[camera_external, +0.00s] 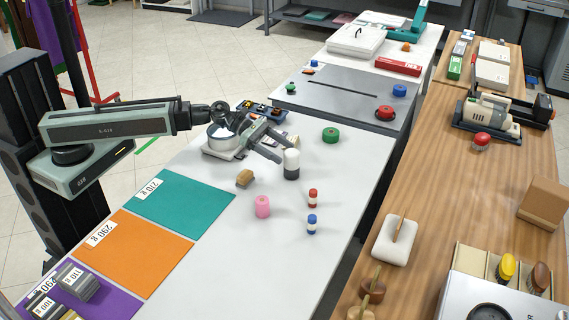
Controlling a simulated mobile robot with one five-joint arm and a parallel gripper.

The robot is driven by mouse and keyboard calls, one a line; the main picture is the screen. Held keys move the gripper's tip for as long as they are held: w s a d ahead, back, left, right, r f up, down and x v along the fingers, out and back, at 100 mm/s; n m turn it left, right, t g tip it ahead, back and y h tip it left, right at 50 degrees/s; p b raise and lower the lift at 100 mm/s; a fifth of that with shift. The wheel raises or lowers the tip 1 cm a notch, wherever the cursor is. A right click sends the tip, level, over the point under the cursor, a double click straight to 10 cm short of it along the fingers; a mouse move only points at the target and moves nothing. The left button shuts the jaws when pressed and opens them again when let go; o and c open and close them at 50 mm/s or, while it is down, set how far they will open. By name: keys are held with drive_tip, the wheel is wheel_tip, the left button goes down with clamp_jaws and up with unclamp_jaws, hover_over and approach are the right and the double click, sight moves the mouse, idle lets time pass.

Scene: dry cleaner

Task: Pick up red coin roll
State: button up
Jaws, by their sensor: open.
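The red coin roll (313,198), a small upright cylinder with red ends and a pale band, stands on the white table (225,250). A similar blue coin roll (311,225) stands just in front of it. My gripper (284,147) is open, with its fingers pointing right, behind and to the left of the red roll and apart from it. A white and black cylinder (291,165) stands right by the fingertips; I cannot tell if they touch it. Nothing is visibly held.
A pink cylinder (262,206) and a tan brush-like block (244,179) stand left of the rolls. A green round object (330,135) lies farther back. Teal (185,203) and orange (138,253) mats cover the left side. The table in front of the rolls is clear.

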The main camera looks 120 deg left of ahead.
idle(0.4)
drive_tip(key=c, duration=0.4)
drive_tip(key=shift+c, duration=0.2)
drive_tip(key=shift+r, duration=0.1)
